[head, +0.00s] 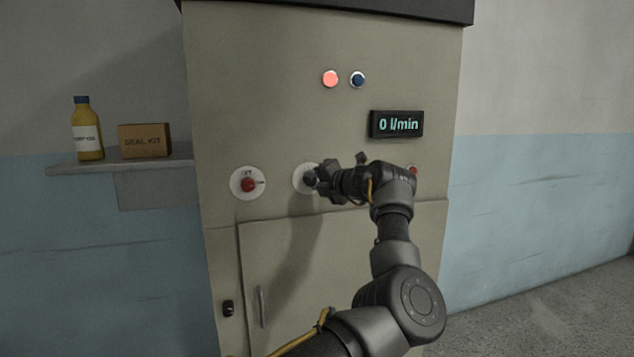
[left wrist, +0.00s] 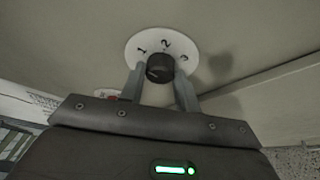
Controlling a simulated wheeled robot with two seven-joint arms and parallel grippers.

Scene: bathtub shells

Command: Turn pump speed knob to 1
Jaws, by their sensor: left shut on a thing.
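The pump speed knob (left wrist: 160,68) is a small black knob on a round white dial plate (left wrist: 146,37) marked 1, 2 and 3. The 1 is at the left, the 2 at the top middle and the 3 at the right. I cannot make out where the knob points. My left gripper (left wrist: 160,76) is shut on the knob, one finger on each side. In the head view the dial plate (head: 301,179) is partly hidden by my left gripper (head: 318,179). My right gripper is not in view.
A display (head: 397,124) on the cabinet (head: 270,100) reads 0 l/min. A red knob (head: 249,184) sits left of the dial. A red light (head: 330,78) and a blue button (head: 358,79) are above. A shelf (head: 120,166) at left holds a bottle (head: 87,140) and a box (head: 145,141).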

